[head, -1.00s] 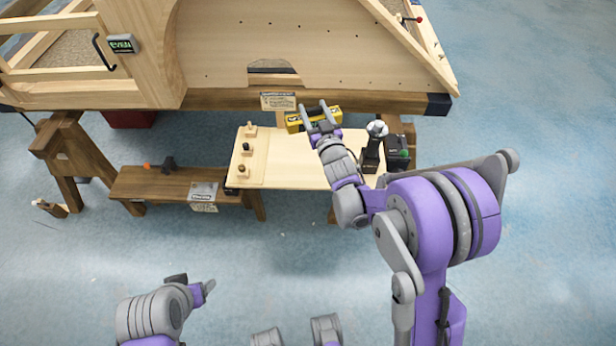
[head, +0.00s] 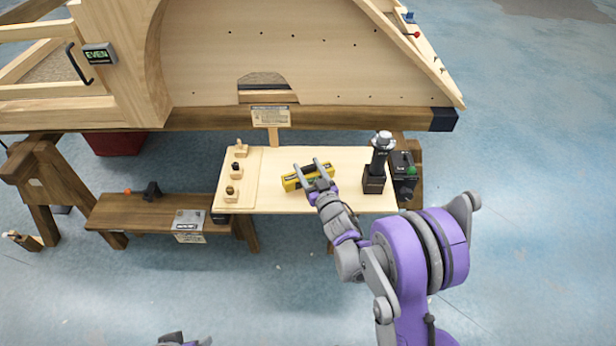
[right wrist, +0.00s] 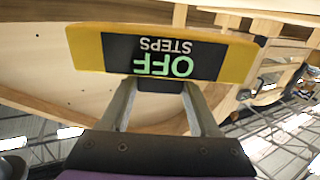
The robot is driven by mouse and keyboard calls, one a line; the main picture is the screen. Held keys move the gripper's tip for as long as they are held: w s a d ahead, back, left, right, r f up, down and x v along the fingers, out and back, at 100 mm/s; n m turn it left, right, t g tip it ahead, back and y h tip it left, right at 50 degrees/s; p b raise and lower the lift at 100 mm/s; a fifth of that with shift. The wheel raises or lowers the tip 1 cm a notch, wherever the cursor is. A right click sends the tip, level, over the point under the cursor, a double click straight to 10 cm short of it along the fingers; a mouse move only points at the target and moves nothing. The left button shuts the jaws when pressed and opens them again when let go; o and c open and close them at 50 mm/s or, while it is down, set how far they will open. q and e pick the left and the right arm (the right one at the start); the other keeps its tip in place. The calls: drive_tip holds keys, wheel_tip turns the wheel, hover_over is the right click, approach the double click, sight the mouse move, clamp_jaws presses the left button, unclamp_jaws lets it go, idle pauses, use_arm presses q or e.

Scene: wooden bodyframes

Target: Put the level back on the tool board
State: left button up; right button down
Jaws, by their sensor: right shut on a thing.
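The level is a yellow bar with a black face (head: 290,184). In the right wrist view the level (right wrist: 88,48) shows a display reading "OFF STEPS" upside down. My right gripper (head: 309,166) is shut on the level; its two fingers (right wrist: 160,95) reach it from below in the wrist view. The level is over the middle of the pale tool board (head: 275,203); I cannot tell whether it touches. Only a tip of my left gripper (head: 185,341) shows at the bottom edge; its jaws cannot be made out.
Several small wooden-based pieces (head: 236,170) stand on the board's left strip. A dark upright tool with a silver top (head: 381,160) and a black box with a green button (head: 404,175) stand at right. The large wooden frame (head: 300,120) rises behind. A low brown bench (head: 130,213) is left.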

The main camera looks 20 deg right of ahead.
sight(311, 181)
drive_tip(key=shift+f+b, duration=0.35)
drive_tip(key=shift+f, duration=1.2)
drive_tip(key=shift+f, duration=0.2)
drive_tip(key=shift+c, duration=0.6)
unclamp_jaws()
drive_tip(key=shift+r, duration=0.1)
